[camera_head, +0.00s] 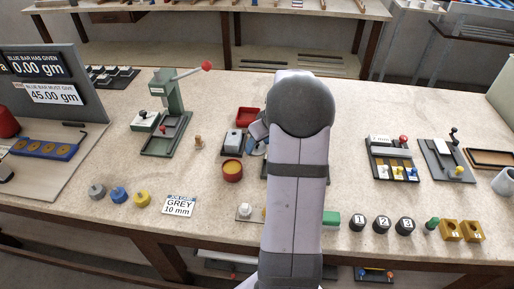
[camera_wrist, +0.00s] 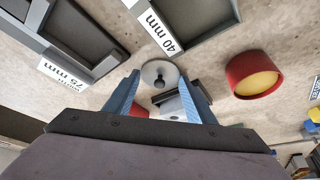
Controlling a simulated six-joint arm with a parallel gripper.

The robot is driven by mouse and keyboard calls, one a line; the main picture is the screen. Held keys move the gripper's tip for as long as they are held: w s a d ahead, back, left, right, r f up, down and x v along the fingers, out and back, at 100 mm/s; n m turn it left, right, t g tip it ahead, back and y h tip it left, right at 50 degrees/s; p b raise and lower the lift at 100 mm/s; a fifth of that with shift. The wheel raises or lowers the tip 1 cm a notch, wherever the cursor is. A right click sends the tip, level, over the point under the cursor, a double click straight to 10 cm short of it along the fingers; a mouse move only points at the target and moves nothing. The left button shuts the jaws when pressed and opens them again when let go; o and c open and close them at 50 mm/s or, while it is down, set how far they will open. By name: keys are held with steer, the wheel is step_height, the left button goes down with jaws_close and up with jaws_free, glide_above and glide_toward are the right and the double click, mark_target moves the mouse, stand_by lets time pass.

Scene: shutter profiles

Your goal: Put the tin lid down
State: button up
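The tin lid (camera_wrist: 160,75), a round grey disc with a dark knob, sits between my gripper's (camera_wrist: 160,76) two blue fingertips in the wrist view. The fingertips meet its rim on both sides, so my gripper appears shut on it. A red round tin (camera_wrist: 236,82) with a yellow inside stands open to the right of my gripper; it also shows in the head view (camera_head: 232,179). In the head view my gripper (camera_head: 258,138) is mostly hidden behind my arm, and the lid cannot be made out there.
In the wrist view, trays labelled 40 mm (camera_wrist: 172,44) and 75 mm (camera_wrist: 70,72) lie beyond the fingers. In the head view, a red bin (camera_head: 247,116) and a green lever press (camera_head: 172,100) stand left of my arm.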

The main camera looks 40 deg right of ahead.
mark_target(259, 150)
steer(key=shift+r, duration=0.15)
steer(key=shift+c, duration=0.4)
step_height(259, 150, up, 10)
steer(key=b, duration=0.1)
steer(key=w+f+p, duration=0.2)
steer(key=w+p, duration=0.1)
steer(key=w, duration=0.4)
steer(key=w+a+f+p, duration=0.1)
steer(key=w+f+p, duration=0.1)
steer(key=w, duration=0.5)
steer(key=w+a+f+p, duration=0.1)
steer(key=w+f+p, duration=0.1)
steer(key=w, duration=0.5)
steer(key=shift+a+f+p, duration=0.1)
steer(key=shift+f+p, duration=0.05)
steer(key=shift+p, duration=0.7)
steer(key=shift+w+a+f, duration=0.35)
steer(key=shift+w+f, duration=0.05)
steer(key=shift+w, duration=0.05)
steer(key=shift+f+p, duration=1.15)
steer(key=shift+f, duration=0.35)
steer(key=shift+f, duration=0.1)
